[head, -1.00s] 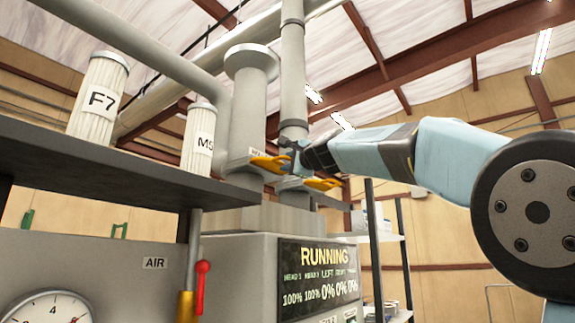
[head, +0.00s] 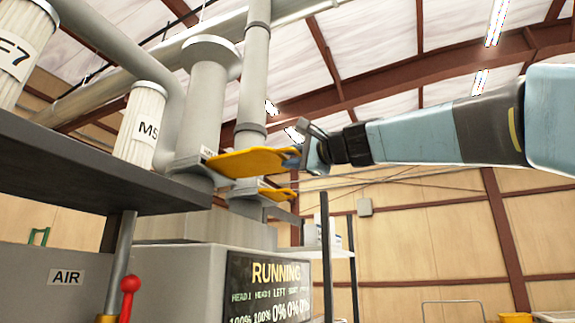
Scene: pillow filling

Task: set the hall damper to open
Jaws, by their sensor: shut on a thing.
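A flat yellow damper lever (head: 253,162) sticks out to the right from the nearer grey vertical duct (head: 208,95). My gripper (head: 296,158) comes from the right and is shut on the free end of this lever. A second yellow lever (head: 278,194) sits lower and farther back, on the farther duct (head: 254,85); my gripper is apart from it. A small label plate (head: 207,153) is by the nearer lever's root, its text too small to read. I cannot tell which lever is the hall damper.
A dark shelf (head: 90,170) with white filter cartridges, one marked MS (head: 142,128), juts in at left. Below are a red-knobbed lever (head: 130,285) and a RUNNING display (head: 268,287). A white shelf rack (head: 335,252) stands behind. Open room lies to the right.

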